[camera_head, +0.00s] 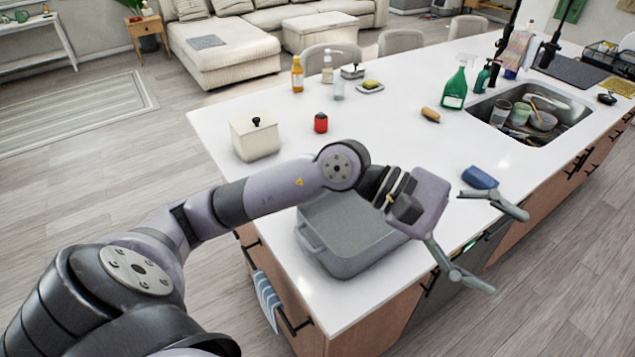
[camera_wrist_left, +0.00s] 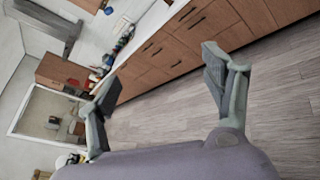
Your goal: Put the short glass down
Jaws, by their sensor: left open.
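My left gripper (camera_head: 506,250) is open and empty, with its two fingers spread wide past the island's front edge. In the left wrist view my left gripper (camera_wrist_left: 160,78) also shows nothing between its fingers. A small clear glass (camera_head: 338,90) stands upright at the back of the white island top, beside a soap dispenser, far from my gripper. Another clear glass (camera_head: 500,112) is in the sink. I cannot tell which one is the short glass. My right gripper is not in view.
A grey roasting pan (camera_head: 326,253) sits under my left arm. The sink (camera_head: 571,122) holds dishes. The middle of the counter is clear.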

